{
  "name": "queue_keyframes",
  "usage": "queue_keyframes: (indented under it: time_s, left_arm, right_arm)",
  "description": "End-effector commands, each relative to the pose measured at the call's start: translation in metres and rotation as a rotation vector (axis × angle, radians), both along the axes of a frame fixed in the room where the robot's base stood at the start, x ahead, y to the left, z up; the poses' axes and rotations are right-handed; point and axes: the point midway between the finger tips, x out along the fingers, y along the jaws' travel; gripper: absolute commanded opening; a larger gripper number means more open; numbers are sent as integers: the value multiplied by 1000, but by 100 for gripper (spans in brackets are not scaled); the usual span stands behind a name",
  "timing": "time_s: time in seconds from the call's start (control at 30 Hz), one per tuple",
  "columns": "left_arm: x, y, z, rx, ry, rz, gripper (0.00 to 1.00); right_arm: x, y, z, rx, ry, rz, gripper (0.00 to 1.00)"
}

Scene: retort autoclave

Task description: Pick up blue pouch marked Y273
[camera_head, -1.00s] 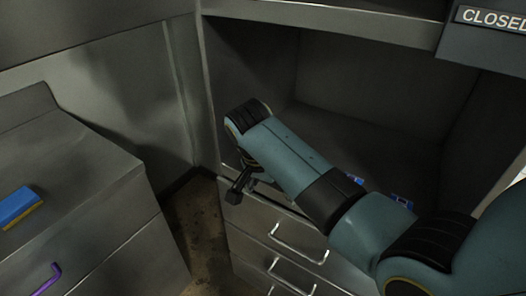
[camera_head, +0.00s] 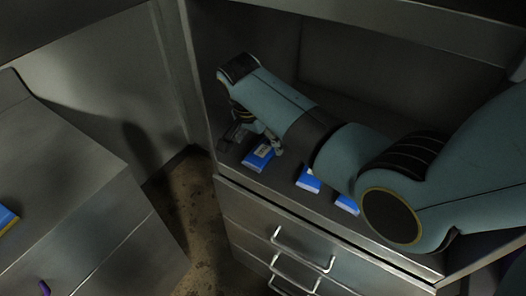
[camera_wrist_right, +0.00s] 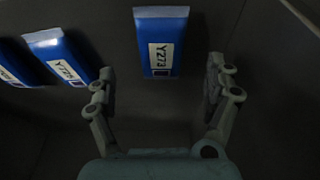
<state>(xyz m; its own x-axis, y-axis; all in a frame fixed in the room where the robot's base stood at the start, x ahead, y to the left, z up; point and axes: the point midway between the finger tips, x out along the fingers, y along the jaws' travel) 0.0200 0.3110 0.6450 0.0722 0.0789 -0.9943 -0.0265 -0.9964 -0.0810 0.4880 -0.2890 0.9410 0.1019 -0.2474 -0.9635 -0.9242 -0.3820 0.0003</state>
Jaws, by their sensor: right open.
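The blue pouch marked Y273 (camera_wrist_right: 153,28) lies on the dark shelf, its white label readable in the right wrist view. It sits just ahead of my right gripper (camera_wrist_right: 160,72), roughly centred between the two spread fingers and not gripped. In the head view this pouch (camera_head: 262,152) is the leftmost of the row, close to the open right gripper (camera_head: 256,143), which is partly hidden by its wrist. My left gripper is not in view.
Two more blue pouches (camera_head: 308,181) (camera_head: 346,203) lie to the right on the same shelf (camera_head: 284,198), under my arm. The compartment has metal walls at its left and back. Drawers with handles (camera_head: 303,248) are below. A blue and yellow item (camera_head: 6,218) lies on the left counter (camera_head: 60,180).

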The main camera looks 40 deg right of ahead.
Motion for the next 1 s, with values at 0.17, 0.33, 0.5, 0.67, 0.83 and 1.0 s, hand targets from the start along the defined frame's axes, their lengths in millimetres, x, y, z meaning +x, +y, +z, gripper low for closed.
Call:
queue_keyframes:
  time_s: [0.17, 0.33, 0.5, 0.67, 0.83, 1.0]
  left_arm:
    - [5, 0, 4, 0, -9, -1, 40]
    - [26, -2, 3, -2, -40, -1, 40]
    - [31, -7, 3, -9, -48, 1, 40]
    - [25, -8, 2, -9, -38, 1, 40]
    - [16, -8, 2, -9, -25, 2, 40]
    - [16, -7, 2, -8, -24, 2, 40]
  right_arm:
    - [3, -6, -18, -2, 3, 0, 86]
    - [6, -12, -42, 0, 1, 0, 86]
    - [7, -14, -50, 0, -1, 0, 86]
    - [7, -14, -50, 0, -1, 0, 86]
    - [7, -14, -50, 0, -1, 0, 65]
    - [7, -14, -50, 0, -1, 0, 43]
